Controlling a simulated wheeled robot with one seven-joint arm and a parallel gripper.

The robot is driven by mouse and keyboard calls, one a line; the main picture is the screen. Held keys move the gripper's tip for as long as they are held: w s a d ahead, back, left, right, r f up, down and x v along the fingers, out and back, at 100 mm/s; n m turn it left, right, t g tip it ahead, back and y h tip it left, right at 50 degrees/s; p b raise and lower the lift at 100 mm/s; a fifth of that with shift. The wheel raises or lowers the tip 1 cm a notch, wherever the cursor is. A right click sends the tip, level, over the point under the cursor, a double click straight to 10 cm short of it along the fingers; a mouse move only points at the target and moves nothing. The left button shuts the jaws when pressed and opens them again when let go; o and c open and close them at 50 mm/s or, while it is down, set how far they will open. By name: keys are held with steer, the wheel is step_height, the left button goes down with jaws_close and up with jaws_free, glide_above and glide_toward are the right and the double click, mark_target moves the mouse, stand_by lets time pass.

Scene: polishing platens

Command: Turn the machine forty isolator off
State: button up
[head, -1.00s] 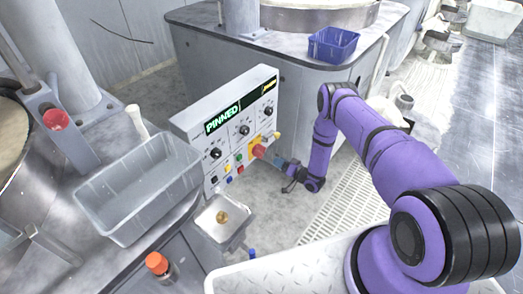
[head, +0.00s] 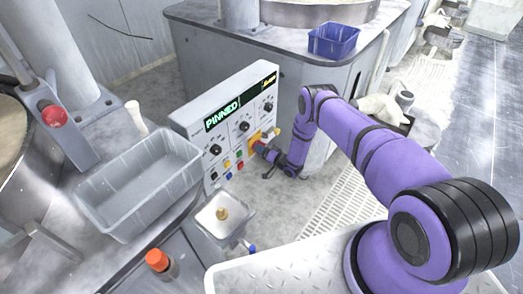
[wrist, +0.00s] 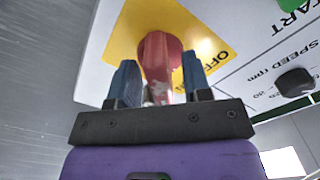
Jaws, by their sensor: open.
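The isolator is a red rotary handle (wrist: 158,62) on a yellow plate (wrist: 195,32) marked "OFF", on the front of a white control panel (head: 190,125). In the wrist view the handle points down toward my gripper. My gripper (wrist: 160,85) is open, with one blue finger on each side of the handle's lower part. I cannot tell whether the fingers touch it. In the head view my gripper (head: 264,152) is at the panel's lower right and hides most of the handle. The panel's display (head: 222,115) reads "PINNED".
Several coloured buttons (head: 226,165) and black knobs (head: 243,126) are close left of the isolator. A grey tub (head: 140,190) and a small tray (head: 215,225) holding a brass piece stand in front of the panel. A blue bin (head: 333,40) is on the bench behind.

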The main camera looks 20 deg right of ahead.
jaws_close()
stand_by(0.4)
steer(key=n, duration=0.4)
steer(key=shift+n, duration=0.4)
steer(key=n, duration=0.4)
steer(key=shift+w+d+n, duration=0.1)
steer(key=shift+n, duration=0.2)
steer(key=n, duration=0.4)
steer(key=shift+d+n, duration=0.1)
steer(key=shift+n, duration=2.1)
